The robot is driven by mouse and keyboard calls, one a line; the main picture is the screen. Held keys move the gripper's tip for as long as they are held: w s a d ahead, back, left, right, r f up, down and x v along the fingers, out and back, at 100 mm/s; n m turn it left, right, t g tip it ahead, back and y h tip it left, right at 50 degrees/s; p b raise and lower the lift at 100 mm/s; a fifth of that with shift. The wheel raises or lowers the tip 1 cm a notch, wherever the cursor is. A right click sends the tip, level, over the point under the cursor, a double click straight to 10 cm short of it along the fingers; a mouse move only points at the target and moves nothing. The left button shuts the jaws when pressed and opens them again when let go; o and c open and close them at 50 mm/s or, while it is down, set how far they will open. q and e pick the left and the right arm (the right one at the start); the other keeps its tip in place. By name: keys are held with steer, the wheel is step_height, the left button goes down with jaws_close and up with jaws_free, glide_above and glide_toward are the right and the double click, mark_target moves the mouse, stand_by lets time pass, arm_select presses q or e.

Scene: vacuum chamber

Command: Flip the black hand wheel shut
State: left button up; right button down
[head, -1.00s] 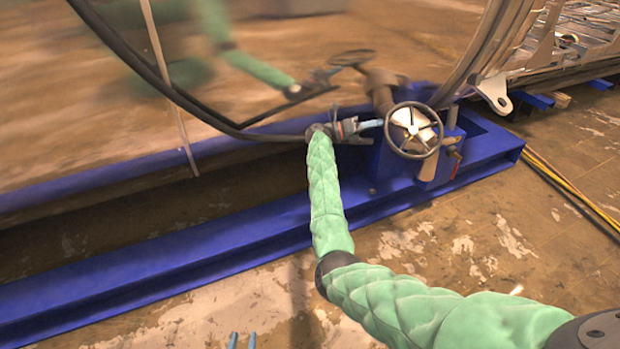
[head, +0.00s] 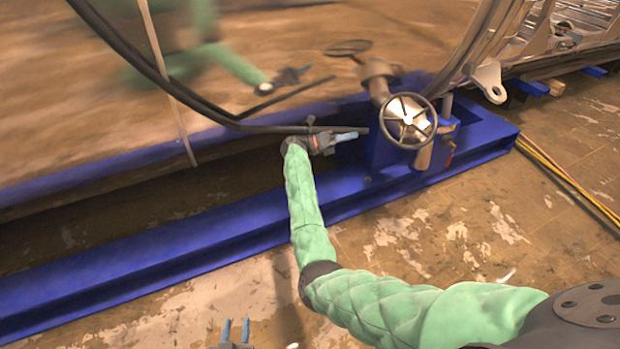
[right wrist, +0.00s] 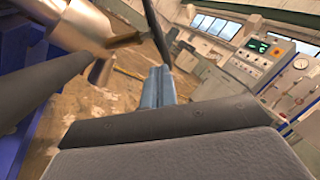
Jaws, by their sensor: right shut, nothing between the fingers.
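The black hand wheel (head: 408,120) is a spoked ring on a metal valve at the end of the blue frame, in the head view. My right gripper (head: 346,136) is shut and empty. Its blue fingertips point toward the wheel from the left, with a gap between them and the rim. In the right wrist view its fingers (right wrist: 158,86) are pressed together. A dark bar rises behind them there; I cannot tell if it is the wheel rim. My left gripper (head: 236,333) is at the bottom edge of the head view, with its fingers apart and empty.
A black hose (head: 265,128) runs beside my right gripper. The blue frame (head: 225,222) crosses the floor, below a large shiny chamber wall (head: 300,40) that mirrors my arm. Yellow cables (head: 570,180) lie at right. A control console (right wrist: 255,65) stands in the wrist view's background.

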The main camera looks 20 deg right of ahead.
steer(key=s+a+f+n+t+y+p, duration=0.1)
steer(key=a+f+n+t+y+p, duration=0.4)
steer(key=n+t, duration=0.7)
steer(key=s+a+f+n+t+y+p, duration=0.1)
steer(key=a+f+n+t+y+p, duration=0.4)
steer(key=n, duration=1.5)
steer(key=a+f+t+y, duration=0.1)
steer(key=a+t+y, duration=0.2)
steer(key=a+t, duration=0.2)
steer(key=shift+t, duration=1.2)
steer(key=shift+f, duration=0.1)
